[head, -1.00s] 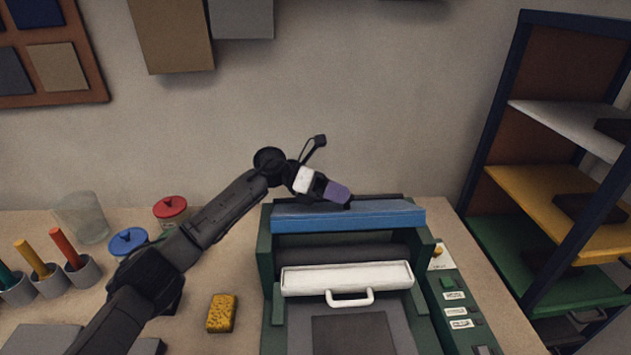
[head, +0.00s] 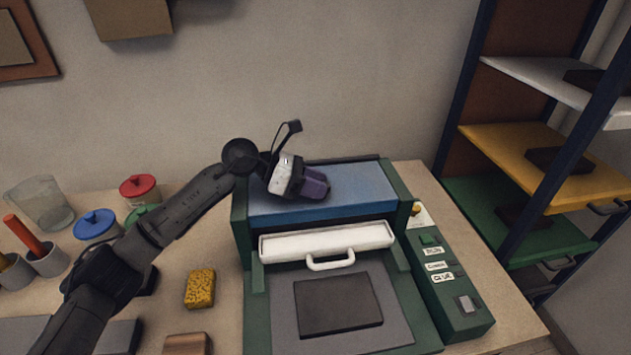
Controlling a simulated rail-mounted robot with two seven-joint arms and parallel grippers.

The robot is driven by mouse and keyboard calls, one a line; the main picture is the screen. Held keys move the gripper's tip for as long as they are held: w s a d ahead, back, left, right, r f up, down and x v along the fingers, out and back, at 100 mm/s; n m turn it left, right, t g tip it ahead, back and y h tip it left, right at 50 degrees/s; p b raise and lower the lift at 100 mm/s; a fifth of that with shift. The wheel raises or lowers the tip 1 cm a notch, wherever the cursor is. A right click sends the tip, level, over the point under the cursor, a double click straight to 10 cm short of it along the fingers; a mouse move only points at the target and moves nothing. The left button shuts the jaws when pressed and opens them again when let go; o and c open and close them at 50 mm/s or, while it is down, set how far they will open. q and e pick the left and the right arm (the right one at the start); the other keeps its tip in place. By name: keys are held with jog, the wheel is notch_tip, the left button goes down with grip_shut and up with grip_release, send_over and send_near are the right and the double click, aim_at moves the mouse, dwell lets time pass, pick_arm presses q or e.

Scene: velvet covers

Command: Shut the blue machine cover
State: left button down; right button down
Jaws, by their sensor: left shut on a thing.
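The green machine (head: 242,235) stands on the table. Its blue cover (head: 350,190) lies tilted over the machine's back part, with its broad top face showing. A white bar with a handle (head: 325,241) sits in front of the cover, above a grey bed with a dark plate (head: 338,303). My left gripper (head: 315,189) is on the cover's top left part, its purple fingertips shut; what lies between them is hidden. My right gripper is out of view.
A yellow sponge (head: 200,288), red-lidded jar (head: 139,188) and blue-lidded jar (head: 96,224) stand left of the machine. A control panel (head: 445,275) is on its right side. A shelf rack (head: 520,150) stands at the right.

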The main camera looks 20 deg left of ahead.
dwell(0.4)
pick_arm(q)
jog(key=c, duration=0.8)
grip_release()
jog(key=shift+f, duration=0.1)
jog(key=p+v, duration=0.1)
jog(key=v, duration=1.1)
jog(key=shift+s+a, duration=0.15)
jog(key=shift+a, duration=0.15)
jog(key=shift+s+a+r, duration=0.25)
jog(key=shift+a+r, duration=0.1)
jog(key=shift+a, duration=0.15)
